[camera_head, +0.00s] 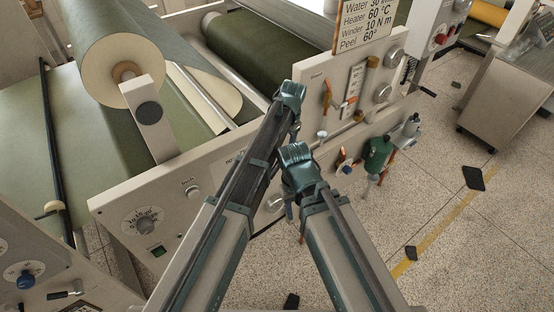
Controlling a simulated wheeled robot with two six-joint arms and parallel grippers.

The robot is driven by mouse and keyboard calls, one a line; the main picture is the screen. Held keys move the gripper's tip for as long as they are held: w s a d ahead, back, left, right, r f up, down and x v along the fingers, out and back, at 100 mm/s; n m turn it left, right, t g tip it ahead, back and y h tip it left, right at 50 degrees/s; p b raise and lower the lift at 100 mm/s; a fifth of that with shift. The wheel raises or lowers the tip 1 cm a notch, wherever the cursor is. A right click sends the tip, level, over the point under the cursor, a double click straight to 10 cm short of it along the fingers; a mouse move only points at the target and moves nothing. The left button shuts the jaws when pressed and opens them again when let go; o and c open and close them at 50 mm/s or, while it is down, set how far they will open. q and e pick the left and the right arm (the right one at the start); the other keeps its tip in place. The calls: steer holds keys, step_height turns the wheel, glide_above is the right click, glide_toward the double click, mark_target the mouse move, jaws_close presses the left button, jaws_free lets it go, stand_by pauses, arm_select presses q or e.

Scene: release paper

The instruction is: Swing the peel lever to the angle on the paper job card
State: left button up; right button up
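The paper job card (368,22) above the panel reads Heater 60 °C, Winder 10 N m and Peel 60°; its top line is partly cut off. On the upright machine panel (395,62), an orange-brown handle (327,93) stands beside a small label too small to read. I cannot tell for sure that it is the peel lever. My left gripper (291,93) is just left of this handle in the picture, with no clear contact. My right gripper (296,156) is lower, in front of the panel's lower part. Both grippers' fingertips are largely hidden, so their opening is unclear.
A vertical scale (355,82) with a red-orange pointer and round knobs (381,92) sit right of the handle. A green valve-like unit (378,154) juts out below. A large paper roll (122,55) is at left. The speckled floor at right is mostly open.

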arm_select(q)
steer(key=shift+f, duration=0.15)
steer(key=f+b, duration=0.9)
steer(key=w+a+f+b, duration=0.1)
steer(key=f+b, duration=0.3)
steer(key=shift+w+a+f+b, duration=0.1)
steer(key=shift+f+b, duration=0.1)
steer(key=shift+b, duration=0.1)
steer(key=shift+c, duration=0.3)
jaws_close()
stand_by(0.8)
